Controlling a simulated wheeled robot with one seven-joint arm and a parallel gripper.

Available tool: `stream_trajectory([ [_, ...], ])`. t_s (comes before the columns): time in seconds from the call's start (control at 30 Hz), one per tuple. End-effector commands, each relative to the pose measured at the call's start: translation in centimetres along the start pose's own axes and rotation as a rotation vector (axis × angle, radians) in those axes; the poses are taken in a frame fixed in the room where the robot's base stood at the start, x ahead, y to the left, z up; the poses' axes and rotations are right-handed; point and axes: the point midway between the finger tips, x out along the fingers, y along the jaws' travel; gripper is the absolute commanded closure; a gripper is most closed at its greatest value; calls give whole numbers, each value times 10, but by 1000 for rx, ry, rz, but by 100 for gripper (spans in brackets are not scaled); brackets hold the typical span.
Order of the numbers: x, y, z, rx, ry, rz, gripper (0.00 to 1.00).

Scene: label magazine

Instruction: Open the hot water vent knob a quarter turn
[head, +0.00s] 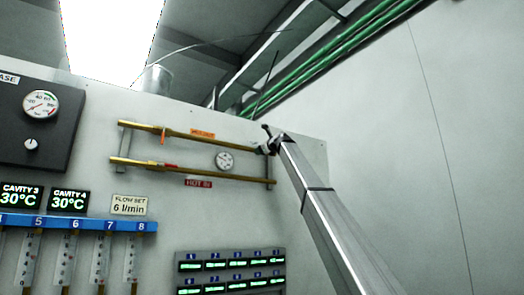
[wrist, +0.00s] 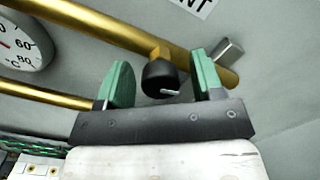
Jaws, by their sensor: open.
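A round black knob (wrist: 160,77) with a short white pointer mark shows in the wrist view, on a brass stem under the upper brass pipe. The mark lies nearly sideways, towards the right. My gripper (wrist: 161,84) is open, with one green-padded finger on each side of the knob. A gap shows between each pad and the knob. A label ending in "NT" (wrist: 196,4) is cut off at the top. In the head view my gripper (head: 268,142) is at the right end of the upper pipe; I cannot make out the knob there.
Two brass pipes run along the panel, the upper pipe (head: 190,134) and the lower pipe (head: 200,175), with a round gauge (head: 225,161) between them. A red "HOT IN" label (head: 198,183) is below. A grey bracket (wrist: 229,52) stands close to the right finger. Flow meters and displays fill the lower left.

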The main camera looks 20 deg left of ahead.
Motion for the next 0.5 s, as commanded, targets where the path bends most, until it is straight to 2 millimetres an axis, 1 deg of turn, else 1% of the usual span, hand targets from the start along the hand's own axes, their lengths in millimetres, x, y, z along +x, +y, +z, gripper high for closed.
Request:
stream_trajectory([
  [0.17, -15, 1, 0, 0, 0, -1, 39],
  [0.27, -29, 2, -1, 0, 0, -1, 39],
  [0.5, -75, 2, -1, 0, 0, -1, 39],
])
